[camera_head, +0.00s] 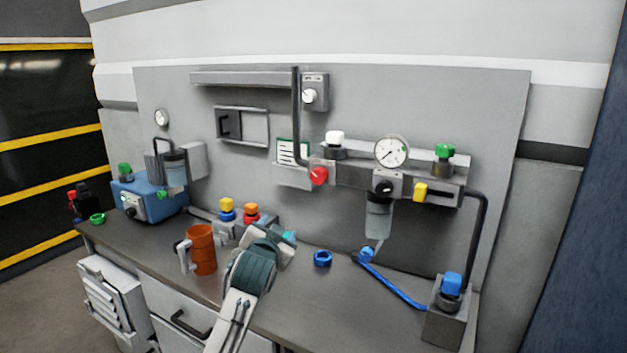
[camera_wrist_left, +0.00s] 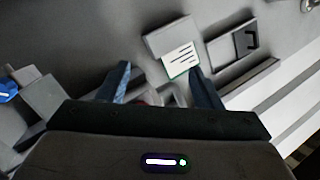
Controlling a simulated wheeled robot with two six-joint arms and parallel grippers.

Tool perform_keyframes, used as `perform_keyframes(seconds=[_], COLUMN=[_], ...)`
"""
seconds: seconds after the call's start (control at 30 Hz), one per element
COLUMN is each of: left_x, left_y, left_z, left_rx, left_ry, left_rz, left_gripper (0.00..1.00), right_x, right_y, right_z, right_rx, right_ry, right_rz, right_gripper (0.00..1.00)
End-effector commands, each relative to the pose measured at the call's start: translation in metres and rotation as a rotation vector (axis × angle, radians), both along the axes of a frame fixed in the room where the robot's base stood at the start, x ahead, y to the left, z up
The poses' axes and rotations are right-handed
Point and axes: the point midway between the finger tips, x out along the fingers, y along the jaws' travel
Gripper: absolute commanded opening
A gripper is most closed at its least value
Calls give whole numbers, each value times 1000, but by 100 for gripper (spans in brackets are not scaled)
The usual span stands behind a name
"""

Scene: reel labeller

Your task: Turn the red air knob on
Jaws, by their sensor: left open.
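The red air knob (camera_head: 318,176) sits at the left end of the grey air unit on the back panel. It is round and faces outward; its on or off position is too small to tell. My left gripper (camera_head: 287,238) is above the bench, below and left of the knob and apart from it. In the left wrist view its two fingers (camera_wrist_left: 160,82) are spread with nothing held between them. A dark red patch shows low between them there, mostly hidden, and I cannot tell if it is the knob. My right gripper is not in view.
A pressure gauge (camera_head: 391,151), a white knob (camera_head: 335,138) and a label card (camera_head: 293,152) are near the red knob. An orange mug (camera_head: 202,250) stands left of my arm. A blue ring (camera_head: 322,258) and blue hose (camera_head: 395,287) lie to the right.

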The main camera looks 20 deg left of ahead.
Motion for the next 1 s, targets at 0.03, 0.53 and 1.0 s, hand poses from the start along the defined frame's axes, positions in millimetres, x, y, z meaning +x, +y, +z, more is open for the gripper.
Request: perform_keyframes(seconds=[0.03,0.53,1.0], left_x=[2,2,83], left_y=[-4,-42,-51], left_z=[23,104,104], left_rx=[-49,-298,-296], left_ry=[-40,-140,-138], left_rz=[-62,-377,-374], left_gripper=[59,59,59], right_x=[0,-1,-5], right_y=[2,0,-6], right_z=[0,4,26], right_rx=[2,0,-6], right_ry=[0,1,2], right_rz=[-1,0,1], right_gripper=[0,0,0])
